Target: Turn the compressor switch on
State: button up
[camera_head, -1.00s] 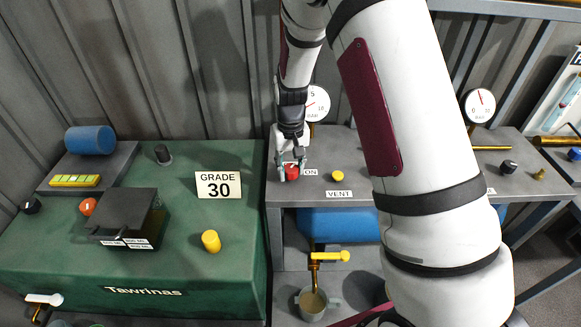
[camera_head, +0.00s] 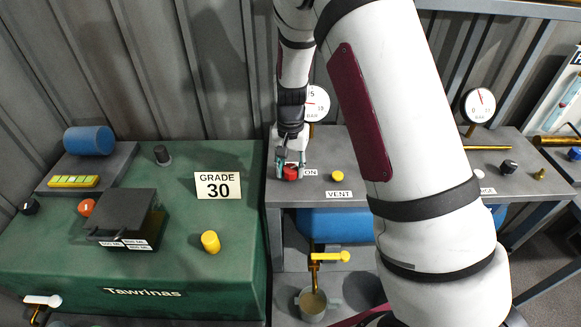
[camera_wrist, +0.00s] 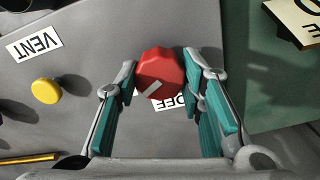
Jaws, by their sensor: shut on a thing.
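The red switch knob (camera_head: 290,173) sits at the left front of the grey bench, beside an "ON" label (camera_head: 310,172). My gripper (camera_head: 290,164) comes down over it from above. In the wrist view my gripper (camera_wrist: 160,66) is shut on the red knob (camera_wrist: 160,70), with one finger on each side. A pale pointer mark on the knob points to the lower left in that view. A partly covered label, apparently "OFF" (camera_wrist: 178,102), shows just below the knob. The "ON" label is not visible in the wrist view.
A yellow vent button (camera_head: 337,176) and its "VENT" label (camera_head: 339,194) are right of the knob. A pressure gauge (camera_head: 316,103) stands behind. The green machine (camera_head: 185,285) with its "GRADE 30" sign (camera_head: 219,185) is close on the left. My arm hides the bench's middle.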

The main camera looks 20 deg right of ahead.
aim_at(291, 168)
jog(key=o, duration=1.2)
jog(key=shift+c, duration=0.2)
jog(key=shift+r, duration=0.1)
notch_tip(291, 168, up, 12)
